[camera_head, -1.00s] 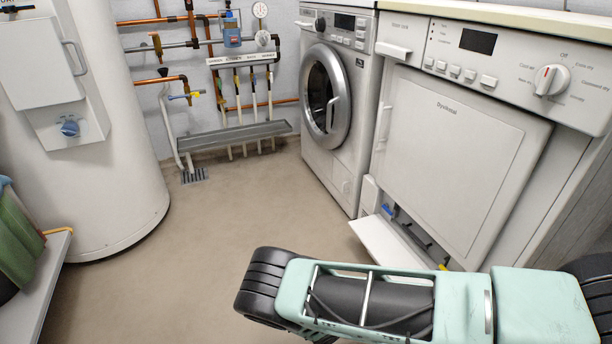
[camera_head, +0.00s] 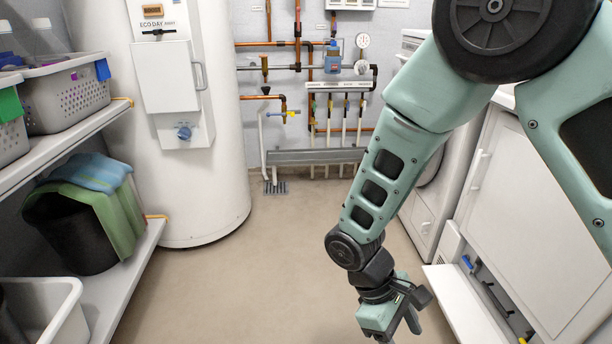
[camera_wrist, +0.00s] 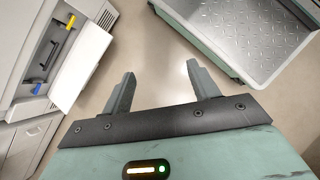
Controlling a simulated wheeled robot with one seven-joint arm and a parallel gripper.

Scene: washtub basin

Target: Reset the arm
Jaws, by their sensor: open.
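My gripper (camera_head: 402,326) hangs from my green arm at the lower right of the head view, pointing down over the beige floor. In the wrist view its two grey fingers (camera_wrist: 158,88) stand wide apart with only bare floor between them. The gripper is open and empty. My arm is bent, with the elbow high at the upper right and the forearm slanting down toward the middle. The fingertips are partly cut off near the bottom of the head view.
A dryer (camera_head: 540,230) with an open lower flap (camera_head: 465,305) stands right of my arm. A white cylinder tank (camera_head: 210,190) stands at the back left. A shelf (camera_head: 125,285) with a black bin (camera_head: 65,235) lines the left. The floor (camera_head: 230,290) between is clear.

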